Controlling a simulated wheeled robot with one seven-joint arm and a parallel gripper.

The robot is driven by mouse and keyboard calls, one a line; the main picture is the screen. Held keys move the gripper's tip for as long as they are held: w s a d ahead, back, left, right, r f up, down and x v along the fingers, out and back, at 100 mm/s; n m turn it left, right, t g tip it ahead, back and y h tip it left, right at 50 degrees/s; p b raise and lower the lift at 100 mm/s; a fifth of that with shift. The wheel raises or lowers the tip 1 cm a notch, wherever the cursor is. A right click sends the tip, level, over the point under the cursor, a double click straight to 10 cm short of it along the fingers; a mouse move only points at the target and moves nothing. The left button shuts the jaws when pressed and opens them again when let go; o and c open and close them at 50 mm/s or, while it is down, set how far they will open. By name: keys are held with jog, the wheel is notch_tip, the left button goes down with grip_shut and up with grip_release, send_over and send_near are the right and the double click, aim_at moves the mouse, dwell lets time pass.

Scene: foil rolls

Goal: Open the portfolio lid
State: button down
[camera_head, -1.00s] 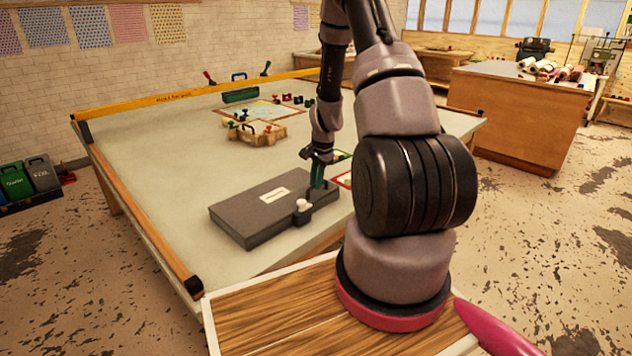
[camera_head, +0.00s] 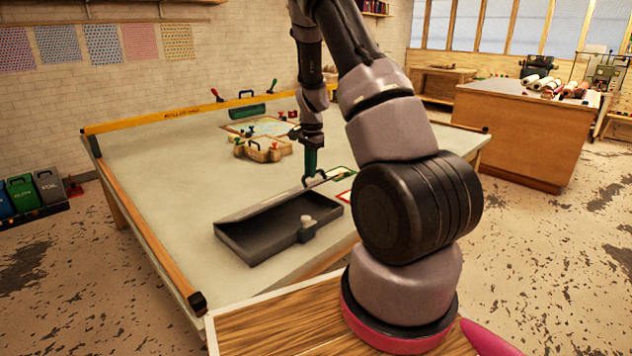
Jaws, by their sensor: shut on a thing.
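The dark grey portfolio (camera_head: 262,252) lies on the near part of the big table, its tray showing a dark, empty-looking inside. Its lid (camera_head: 262,208) is raised and tilted back toward the far side, seen almost edge-on as a thin grey strip. A dark handle (camera_head: 318,177) is at the lid's right end. My gripper (camera_head: 312,170) points down there, its teal fingers shut on the handle; the exact contact is small in view. A latch with a pale knob (camera_head: 307,221) sits on the tray's front right side.
The pale table (camera_head: 165,185) has free room left of the portfolio. Behind stand a wooden caddy (camera_head: 263,150) with coloured knobs and a green handled block (camera_head: 247,111). A yellow rule (camera_head: 180,118) runs along the far edge. A red-edged sheet (camera_head: 345,197) lies right of the portfolio.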

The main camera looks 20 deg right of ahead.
jog(key=shift+w+a+r, duration=0.4)
jog(key=shift+w+r, duration=0.1)
jog(key=shift+w, duration=0.25)
jog(key=shift+w+a+r, duration=0.35)
jog(key=shift+w+r, duration=0.15)
jog(key=shift+w, duration=0.25)
jog(key=c, duration=0.8)
grip_release()
jog(key=shift+w+f, duration=0.1)
jog(key=shift+c, duration=0.2)
jog(key=shift+d, duration=0.1)
notch_tip(320, 180, up, 11)
jog(key=shift+s, duration=0.4)
jog(key=shift+d, duration=0.1)
